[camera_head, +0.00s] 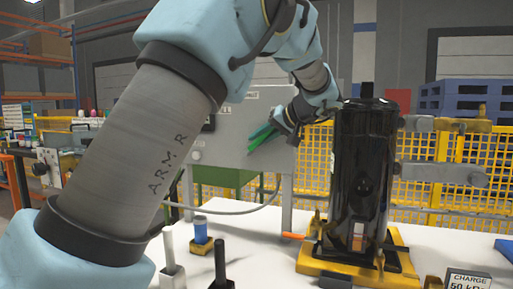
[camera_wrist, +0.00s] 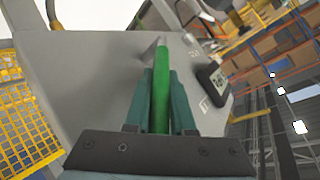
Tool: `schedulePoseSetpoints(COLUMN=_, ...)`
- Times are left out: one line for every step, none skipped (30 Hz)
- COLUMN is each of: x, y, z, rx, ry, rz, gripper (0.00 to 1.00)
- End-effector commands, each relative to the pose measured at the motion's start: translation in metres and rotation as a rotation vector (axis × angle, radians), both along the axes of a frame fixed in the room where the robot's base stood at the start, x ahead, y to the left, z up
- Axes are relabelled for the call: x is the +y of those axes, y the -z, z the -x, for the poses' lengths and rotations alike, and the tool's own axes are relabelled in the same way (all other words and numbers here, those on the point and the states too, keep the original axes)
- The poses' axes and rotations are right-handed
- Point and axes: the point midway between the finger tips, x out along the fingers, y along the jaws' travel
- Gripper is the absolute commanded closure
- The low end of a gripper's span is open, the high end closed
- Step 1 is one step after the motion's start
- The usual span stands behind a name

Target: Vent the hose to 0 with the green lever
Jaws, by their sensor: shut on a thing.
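The green lever (camera_wrist: 160,90) stands out from the grey panel (camera_wrist: 85,75) in the wrist view. My gripper (camera_wrist: 162,105) is shut on the lever, with one teal finger on each side of it. In the head view my gripper (camera_head: 264,138) is at the front of the grey panel (camera_head: 246,105), and lever and fingers are hard to tell apart there. A grey hose (camera_head: 235,212) curves below the panel. A dark square display (camera_wrist: 213,80) is on the panel to the right in the wrist view; its reading is too small to tell.
A tall black cylinder (camera_head: 360,170) stands on a yellow base (camera_head: 338,273) on the white table (camera_head: 270,240), right of my arm. A blue-topped part (camera_head: 201,232), a white handle (camera_head: 170,248) and a black handle (camera_head: 221,268) stand in front. A yellow fence (camera_head: 455,165) is behind.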

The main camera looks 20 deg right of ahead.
Motion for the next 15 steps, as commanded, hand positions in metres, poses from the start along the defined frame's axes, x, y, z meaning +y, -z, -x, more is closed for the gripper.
schedulePoseSetpoints(x=-0.0021, y=0.0040, z=0.0012, rx=-0.012, ry=0.003, rz=-0.012, gripper=1.00)
schedulePoseSetpoints(x=-0.0025, y=0.0039, z=0.0015, rx=-0.018, ry=0.004, rz=-0.018, gripper=1.00)
schedulePoseSetpoints(x=-0.0027, y=0.0041, z=0.0019, rx=-0.025, ry=0.003, rz=-0.025, gripper=1.00)
schedulePoseSetpoints(x=-0.0028, y=0.0040, z=0.0021, rx=-0.029, ry=0.002, rz=-0.030, gripper=1.00)
schedulePoseSetpoints(x=-0.0028, y=0.0038, z=0.0022, rx=-0.034, ry=0.002, rz=-0.035, gripper=1.00)
schedulePoseSetpoints(x=-0.0028, y=0.0036, z=0.0023, rx=-0.038, ry=0.002, rz=-0.040, gripper=1.00)
schedulePoseSetpoints(x=-0.0029, y=0.0035, z=0.0023, rx=-0.040, ry=0.002, rz=-0.043, gripper=1.00)
schedulePoseSetpoints(x=-0.0029, y=0.0035, z=0.0024, rx=-0.043, ry=0.002, rz=-0.046, gripper=1.00)
schedulePoseSetpoints(x=-0.0030, y=0.0032, z=0.0025, rx=-0.044, ry=0.002, rz=-0.048, gripper=1.00)
schedulePoseSetpoints(x=-0.0031, y=0.0031, z=0.0025, rx=-0.045, ry=0.002, rz=-0.049, gripper=1.00)
schedulePoseSetpoints(x=-0.0030, y=0.0030, z=0.0024, rx=-0.047, ry=0.002, rz=-0.049, gripper=1.00)
schedulePoseSetpoints(x=-0.0030, y=0.0029, z=0.0025, rx=-0.047, ry=0.001, rz=-0.051, gripper=1.00)
schedulePoseSetpoints(x=-0.0030, y=0.0029, z=0.0025, rx=-0.047, ry=0.001, rz=-0.051, gripper=1.00)
schedulePoseSetpoints(x=-0.0030, y=0.0027, z=0.0025, rx=-0.047, ry=0.001, rz=-0.051, gripper=1.00)
schedulePoseSetpoints(x=-0.0030, y=0.0027, z=0.0025, rx=-0.047, ry=0.001, rz=-0.051, gripper=1.00)
